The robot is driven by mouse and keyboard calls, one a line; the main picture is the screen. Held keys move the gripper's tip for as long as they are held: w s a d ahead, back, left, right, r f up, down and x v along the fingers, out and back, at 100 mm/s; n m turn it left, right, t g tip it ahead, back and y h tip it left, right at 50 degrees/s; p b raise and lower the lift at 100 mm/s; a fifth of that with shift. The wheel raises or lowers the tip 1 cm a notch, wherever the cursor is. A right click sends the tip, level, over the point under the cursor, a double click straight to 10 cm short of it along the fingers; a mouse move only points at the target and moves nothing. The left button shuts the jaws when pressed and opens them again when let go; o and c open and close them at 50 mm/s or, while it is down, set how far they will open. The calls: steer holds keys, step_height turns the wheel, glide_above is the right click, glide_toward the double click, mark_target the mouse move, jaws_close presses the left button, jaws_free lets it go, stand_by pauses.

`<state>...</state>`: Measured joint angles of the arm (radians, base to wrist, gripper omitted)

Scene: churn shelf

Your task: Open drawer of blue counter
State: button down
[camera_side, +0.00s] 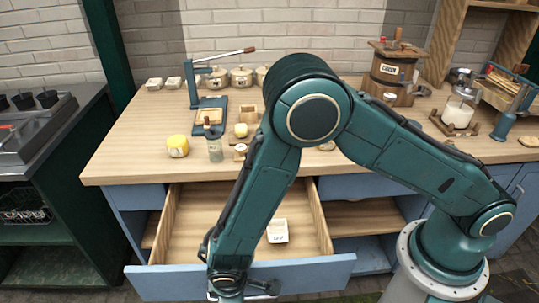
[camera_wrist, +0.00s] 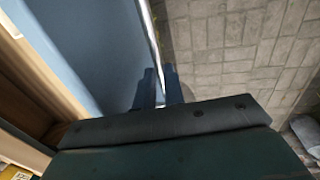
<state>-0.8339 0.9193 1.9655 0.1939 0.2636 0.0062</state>
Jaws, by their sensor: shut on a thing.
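The blue counter (camera_side: 370,186) has a wooden top, and its wide drawer (camera_side: 178,232) is pulled well out. The drawer has a blue front (camera_side: 315,271) and wooden inside walls, and a small white labelled dish (camera_side: 277,231) lies in it. My gripper (camera_side: 240,292) is at the drawer's front, low in the side view, partly hidden by my own arm. In the wrist view, my gripper's fingers (camera_wrist: 160,88) are shut on the thin metal drawer handle (camera_wrist: 150,32), beside the blue drawer front (camera_wrist: 85,45).
On the countertop (camera_side: 130,145) stand a teal press (camera_side: 195,88), lidded pots (camera_side: 241,77), a yellow round item (camera_side: 177,146), a bottle (camera_side: 214,147) and a wooden churn (camera_side: 393,68). A dark green unit (camera_side: 75,160) stands at left. Paving (camera_wrist: 240,45) shows beyond the handle.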

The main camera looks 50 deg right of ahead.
steer(key=c, duration=1.5)
jaws_free()
steer(key=shift+r, duration=0.1)
steer(key=r, duration=0.4)
steer(key=s+a+r, duration=0.1)
steer(key=r, duration=0.8)
steer(key=shift+s+a+r, duration=0.25)
steer(key=shift+s+a, duration=0.1)
steer(key=shift+a, duration=0.05)
